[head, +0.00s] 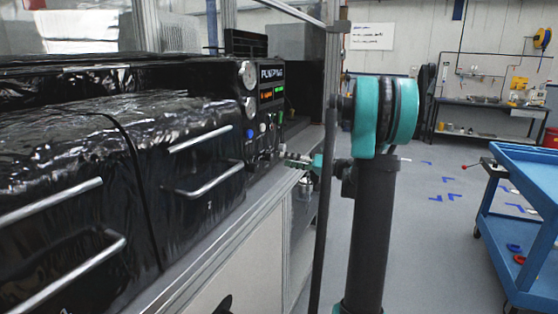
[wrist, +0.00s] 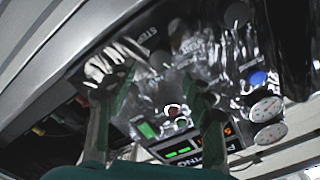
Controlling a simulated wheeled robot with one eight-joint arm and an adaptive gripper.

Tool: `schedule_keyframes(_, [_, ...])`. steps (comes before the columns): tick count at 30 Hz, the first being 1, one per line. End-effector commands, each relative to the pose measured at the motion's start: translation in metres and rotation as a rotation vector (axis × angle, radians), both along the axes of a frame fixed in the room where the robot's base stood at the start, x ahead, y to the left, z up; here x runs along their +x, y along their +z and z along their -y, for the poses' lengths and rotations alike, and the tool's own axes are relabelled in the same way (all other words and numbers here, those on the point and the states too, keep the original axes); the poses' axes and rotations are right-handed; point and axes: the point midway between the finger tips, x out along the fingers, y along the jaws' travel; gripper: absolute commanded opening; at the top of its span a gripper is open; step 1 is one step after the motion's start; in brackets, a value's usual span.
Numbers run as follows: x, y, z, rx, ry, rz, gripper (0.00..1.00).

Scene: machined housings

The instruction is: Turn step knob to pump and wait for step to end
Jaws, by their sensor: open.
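The control panel (head: 262,125) is on the end of the black machine, and its sign seems to read PUMPING. In the wrist view the panel is upside down, with a word like STEP (wrist: 148,34) beside a dark round knob (wrist: 160,60) that looks like the step knob. Its pointer direction is too dim to tell. My gripper (wrist: 160,85) is open, its two fingers apart in front of the panel with the knob seen between and beyond the tips. I cannot tell whether they touch it. In the head view my gripper (head: 298,160) is small beside the panel's lower part.
Green-lit readouts (wrist: 180,152), a blue button (wrist: 258,78) and white gauges (wrist: 265,108) are on the panel. Metal handles (head: 205,138) stick out from the black covers. A blue cart (head: 525,175) stands at the right, with open floor between.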

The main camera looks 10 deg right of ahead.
Motion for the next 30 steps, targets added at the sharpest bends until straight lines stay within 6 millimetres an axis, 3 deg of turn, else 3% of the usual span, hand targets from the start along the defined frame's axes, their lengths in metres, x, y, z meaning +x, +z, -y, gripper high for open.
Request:
schedule_keyframes(6, [-0.023,0.0,0.036,0.0,-0.003,0.0,0.52])
schedule_keyframes(15, [-0.036,0.0,0.053,0.0,0.0,0.0,0.52])
schedule_keyframes(25, [-0.038,-0.002,0.05,-0.006,0.003,-0.009,0.52])
schedule_keyframes(30, [-0.06,-0.027,0.011,-0.093,0.02,-0.131,0.52])
